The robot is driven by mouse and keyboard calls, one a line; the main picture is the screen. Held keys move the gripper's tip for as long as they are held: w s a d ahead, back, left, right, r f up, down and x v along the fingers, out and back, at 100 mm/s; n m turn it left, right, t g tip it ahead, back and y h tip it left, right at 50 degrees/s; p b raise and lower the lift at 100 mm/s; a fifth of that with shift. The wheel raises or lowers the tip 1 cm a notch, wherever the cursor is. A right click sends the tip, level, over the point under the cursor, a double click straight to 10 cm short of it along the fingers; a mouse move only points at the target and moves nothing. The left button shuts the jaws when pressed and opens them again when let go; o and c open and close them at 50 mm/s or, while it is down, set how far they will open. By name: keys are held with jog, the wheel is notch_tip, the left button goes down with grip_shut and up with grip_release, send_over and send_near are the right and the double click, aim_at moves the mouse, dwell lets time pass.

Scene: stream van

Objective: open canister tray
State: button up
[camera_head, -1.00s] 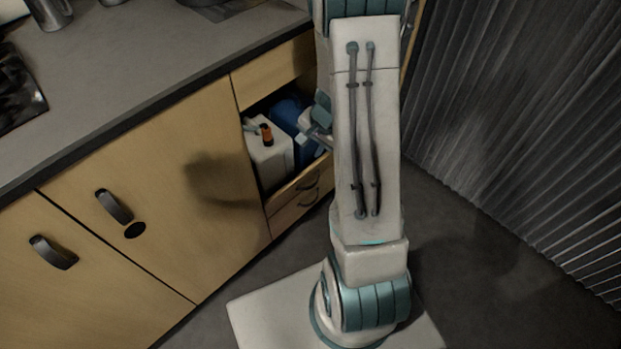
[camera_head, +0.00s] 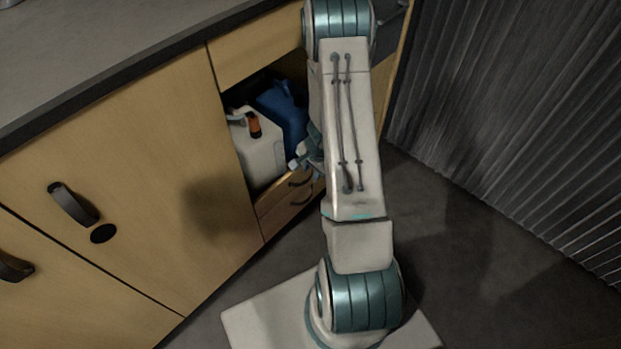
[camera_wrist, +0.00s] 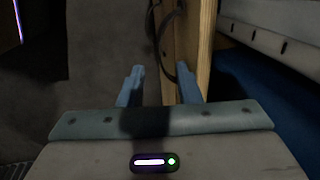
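The canister tray (camera_head: 272,196) is a low wooden drawer front with a dark handle (camera_head: 300,181), under an open bay in the cabinet. A white canister (camera_head: 262,155) with an orange-brown cap and a blue canister (camera_head: 287,112) stand behind that front. My gripper (camera_head: 297,160) is by the tray's front edge, partly hidden by my arm. In the wrist view my gripper (camera_wrist: 160,82) has its two blue fingers apart, with nothing held. The tray's wooden edge (camera_wrist: 205,45) and dark handle (camera_wrist: 155,30) show beyond the fingertips; contact cannot be told.
A large closed cabinet door (camera_head: 130,170) is at left, under the grey counter (camera_head: 90,45). A corrugated wall (camera_head: 510,120) bounds the right. Dark floor (camera_head: 480,280) is clear there.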

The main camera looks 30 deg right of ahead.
jog(key=shift+w+a+f+b, duration=0.1)
jog(key=shift+w+f+b, duration=0.1)
jog(key=shift+f, duration=0.45)
jog(key=shift+w+f+b, duration=0.1)
jog(key=shift+f+b, duration=0.05)
jog(key=shift+f, duration=0.5)
grip_shut()
